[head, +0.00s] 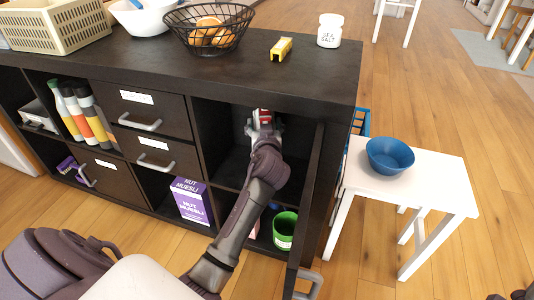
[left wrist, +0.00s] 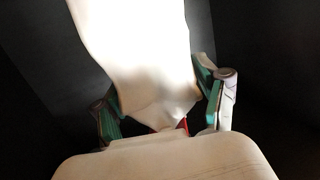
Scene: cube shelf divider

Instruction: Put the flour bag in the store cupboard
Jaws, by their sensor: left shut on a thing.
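My left gripper (head: 263,125) reaches into the upper right compartment of the dark store cupboard (head: 220,125). It is shut on a pale bag, which I take for the flour bag (left wrist: 145,50). In the left wrist view the bag is overexposed white, with a little red low between the fingers. In the head view mostly a red patch of it shows, and the gripper hides the rest. I cannot tell whether the bag rests on the compartment floor. The cupboard door (head: 308,200) stands open on the right. Small dark parts at the bottom right may be my right gripper (head: 512,296).
A green cup (head: 285,230) is in the compartment below. A white side table (head: 430,190) with a blue bowl (head: 390,155) stands right of the door.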

